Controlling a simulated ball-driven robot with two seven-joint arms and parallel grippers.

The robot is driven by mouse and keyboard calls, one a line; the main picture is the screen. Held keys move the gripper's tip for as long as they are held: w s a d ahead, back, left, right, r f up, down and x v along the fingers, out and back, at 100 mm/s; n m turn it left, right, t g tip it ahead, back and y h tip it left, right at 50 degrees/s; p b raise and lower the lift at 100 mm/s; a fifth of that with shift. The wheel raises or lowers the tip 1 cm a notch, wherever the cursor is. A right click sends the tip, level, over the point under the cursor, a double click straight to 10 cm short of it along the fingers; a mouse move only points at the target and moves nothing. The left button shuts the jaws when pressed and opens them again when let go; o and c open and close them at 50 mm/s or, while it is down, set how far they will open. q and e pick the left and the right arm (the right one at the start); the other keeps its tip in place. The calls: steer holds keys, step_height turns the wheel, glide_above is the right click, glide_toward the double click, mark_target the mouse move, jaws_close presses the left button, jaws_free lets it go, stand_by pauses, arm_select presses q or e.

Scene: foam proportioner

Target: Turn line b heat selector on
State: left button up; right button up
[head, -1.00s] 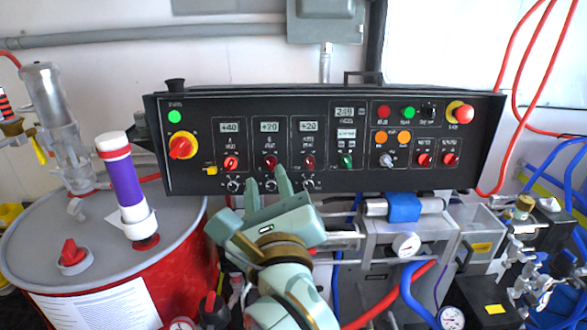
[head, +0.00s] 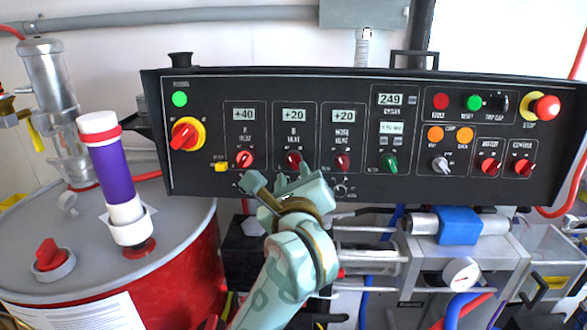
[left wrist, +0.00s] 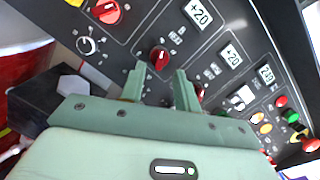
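The line B heat selector (head: 292,159) is a small red knob on the black control panel (head: 225,183), below the left one of two +20 displays. It also shows in the left wrist view (left wrist: 159,57); I cannot read its setting surely. My left gripper (head: 282,184) is just below the selector in the head view. In the left wrist view my left gripper (left wrist: 159,78) is open, its two fingers apart and pointing toward the selector, with nothing between them. I cannot tell whether they touch the panel. My right gripper is out of view.
Similar red knobs sit close by: the line A knob (head: 244,159) to the left and the hose knob (head: 342,161) to the right. A large red-yellow switch (head: 187,134) is further left. A red drum (head: 185,270) stands at lower left, with pump equipment (head: 440,262) at lower right.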

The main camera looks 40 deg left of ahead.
mark_target(292, 163)
arm_select(q)
steer(key=x, duration=0.5)
steer(key=shift+w+a+b, duration=0.1)
steer(key=shift+b, duration=0.3)
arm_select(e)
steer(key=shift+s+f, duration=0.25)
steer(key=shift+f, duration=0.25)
arm_select(q)
steer(key=shift+c, duration=0.3)
steer(key=c, duration=0.5)
